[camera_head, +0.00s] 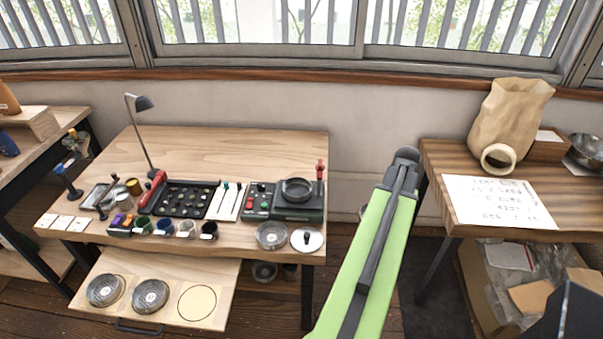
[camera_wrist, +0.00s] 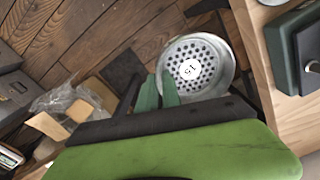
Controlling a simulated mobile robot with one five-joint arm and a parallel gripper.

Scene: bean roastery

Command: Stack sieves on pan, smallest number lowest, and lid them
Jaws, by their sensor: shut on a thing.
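My gripper (camera_wrist: 161,82) is shut on the rim of a round metal sieve (camera_wrist: 194,67) in the wrist view. Its perforated floor carries a white label, seemingly reading 15. In the head view my green arm hides the gripper and most of the held sieve. Two round sieves, one at left (camera_head: 105,291) and one in the middle (camera_head: 150,296), lie on the pulled-out drawer board; their numbers are too small to read. A dark round pan (camera_head: 297,191) sits on the dark green machine. A round metal piece (camera_head: 271,236) and a knobbed lid (camera_head: 307,240) lie at the table's front right.
An empty ring outline (camera_head: 197,303) marks the drawer's right side. A black tray (camera_head: 185,199), small cups and a lamp (camera_head: 144,103) occupy the wooden table (camera_head: 230,142), whose back is clear. A right table (camera_head: 436,160) holds a handwritten sheet (camera_head: 498,203) and a paper sack (camera_head: 510,115).

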